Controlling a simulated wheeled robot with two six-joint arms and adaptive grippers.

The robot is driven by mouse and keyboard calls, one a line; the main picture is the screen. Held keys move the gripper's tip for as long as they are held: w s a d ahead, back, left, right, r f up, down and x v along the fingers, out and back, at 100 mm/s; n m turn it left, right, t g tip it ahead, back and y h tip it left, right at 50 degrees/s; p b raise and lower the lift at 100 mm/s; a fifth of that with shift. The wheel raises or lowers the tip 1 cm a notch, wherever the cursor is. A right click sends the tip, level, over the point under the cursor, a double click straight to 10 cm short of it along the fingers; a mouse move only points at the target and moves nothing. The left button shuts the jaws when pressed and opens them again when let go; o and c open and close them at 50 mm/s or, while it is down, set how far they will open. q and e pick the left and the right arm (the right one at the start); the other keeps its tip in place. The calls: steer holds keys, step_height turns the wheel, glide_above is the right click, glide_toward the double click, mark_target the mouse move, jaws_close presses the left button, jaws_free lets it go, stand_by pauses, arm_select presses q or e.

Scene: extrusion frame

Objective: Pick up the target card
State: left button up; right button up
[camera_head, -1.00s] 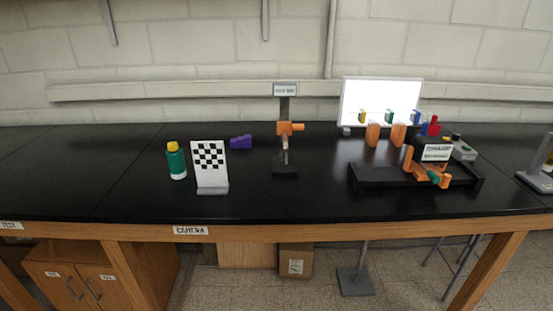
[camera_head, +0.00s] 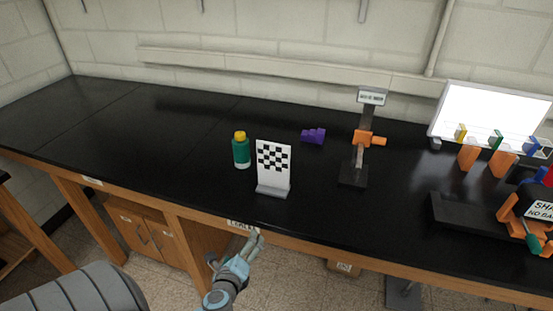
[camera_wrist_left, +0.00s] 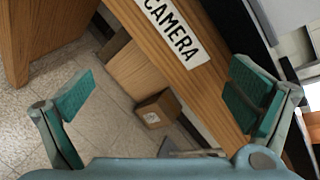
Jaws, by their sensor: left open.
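The target card (camera_head: 273,157) is a white card with a black checker pattern. It stands upright in a grey base (camera_head: 273,192) on the black bench, near the front edge. My left gripper (camera_head: 236,247) is open and empty, in front of the bench edge and below the card in the head view. In the left wrist view the gripper (camera_wrist_left: 165,95) shows its two green pads wide apart, with nothing between them but the bench front and floor behind. The card is not in the wrist view. My right gripper is not in view.
A green bottle with a yellow cap (camera_head: 241,151) stands just left of the card. A purple block (camera_head: 313,136) lies behind it, and a black stand with an orange clamp (camera_head: 358,150) is to the right. The bench's wooden front edge (camera_wrist_left: 195,75) is close to the gripper.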

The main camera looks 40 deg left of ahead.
mark_target(273, 171)
arm_select(q)
steer(key=w+d+r+m+t+h+p, duration=0.1)
steer(key=w+r+m+t, duration=0.2)
steer(key=r+m, duration=0.4)
steer(key=w+d+r+m+t, duration=0.1)
steer(key=w+r+m+t, duration=0.2)
steer(key=r, duration=0.5)
steer(key=shift+m+g, duration=0.4)
steer(key=shift+m, duration=0.4)
steer(key=x, duration=1.4)
steer(key=shift+a+r+b, duration=0.2)
steer(key=shift+b, duration=0.15)
steer(key=shift+s, duration=0.1)
steer(key=c, duration=1.2)
